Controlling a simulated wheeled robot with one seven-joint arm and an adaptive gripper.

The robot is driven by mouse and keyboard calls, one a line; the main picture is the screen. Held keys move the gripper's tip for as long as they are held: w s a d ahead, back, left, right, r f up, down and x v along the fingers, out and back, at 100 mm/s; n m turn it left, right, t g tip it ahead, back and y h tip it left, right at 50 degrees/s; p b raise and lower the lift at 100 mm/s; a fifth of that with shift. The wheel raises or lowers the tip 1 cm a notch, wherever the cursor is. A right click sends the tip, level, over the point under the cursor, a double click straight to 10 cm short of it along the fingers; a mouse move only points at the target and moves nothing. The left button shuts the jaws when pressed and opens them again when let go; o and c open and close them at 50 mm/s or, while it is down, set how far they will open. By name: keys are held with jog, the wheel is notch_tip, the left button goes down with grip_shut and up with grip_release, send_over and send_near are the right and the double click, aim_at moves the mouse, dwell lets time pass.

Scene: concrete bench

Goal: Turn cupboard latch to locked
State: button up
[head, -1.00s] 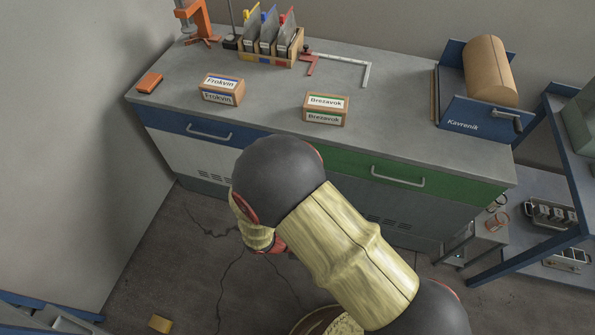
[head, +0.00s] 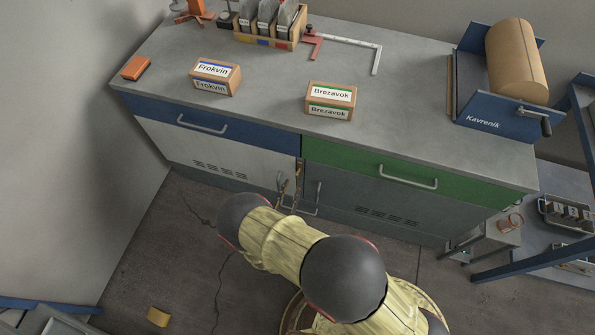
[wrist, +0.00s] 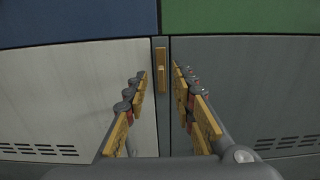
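The cupboard latch (wrist: 160,58) shows in the wrist view as a small upright brass-coloured piece at the seam between the pale left door (wrist: 75,90) and the grey right door (wrist: 245,85), just below the drawers. Its bar looks vertical. My gripper (wrist: 159,76) is open and empty, with one finger on each side of the latch in the picture. I cannot tell whether the fingers touch it or how far off they are. In the head view my gripper (head: 290,188) is low in front of the door seam, and the latch is hard to make out there.
Blue (head: 205,122) and green (head: 395,174) drawers with bar handles lie above the doors. The bench top (head: 255,85) carries a Frokvin box (head: 214,77), a Brezavok box (head: 331,101) and a Kavrenik roll holder (head: 490,115). A blue-framed rack stands at the right.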

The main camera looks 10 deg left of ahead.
aim_at(297, 173)
jog(key=w, duration=0.2)
jog(key=w+b, duration=0.1)
jog(key=w, duration=0.1)
jog(key=w+b, duration=0.1)
jog(key=w, duration=0.1)
jog(key=shift+w+d, duration=0.3)
jog(key=shift+w, duration=0.05)
jog(key=shift+c, duration=0.8)
grip_shut()
